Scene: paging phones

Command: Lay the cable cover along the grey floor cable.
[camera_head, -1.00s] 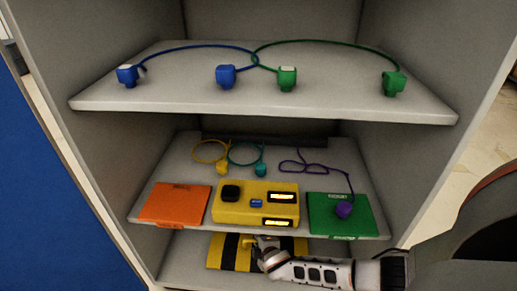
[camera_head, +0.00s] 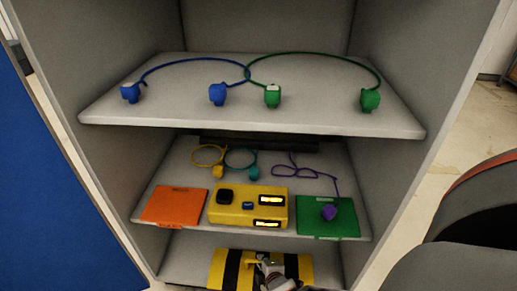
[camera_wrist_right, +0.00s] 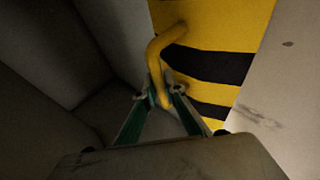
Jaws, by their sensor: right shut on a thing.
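The cable cover (camera_head: 220,268) is yellow with black bands and lies on the lowest shelf of the cabinet. It also fills the upper right of the right wrist view (camera_wrist_right: 225,28), where its yellow handle (camera_wrist_right: 158,50) stands up. My right gripper (camera_head: 262,264) is at the middle of the cover in the head view. In the right wrist view its fingers (camera_wrist_right: 164,92) are shut on the handle. My left gripper is not in view. The grey floor cable is not in view.
The middle shelf (camera_head: 180,232) overhangs the cover and holds an orange case (camera_head: 174,205), a yellow box (camera_head: 230,207) and a green case (camera_head: 312,225). Blue (camera_head: 217,94) and green plugs (camera_head: 272,97) with cables are on the top shelf. Cabinet walls flank the shelves.

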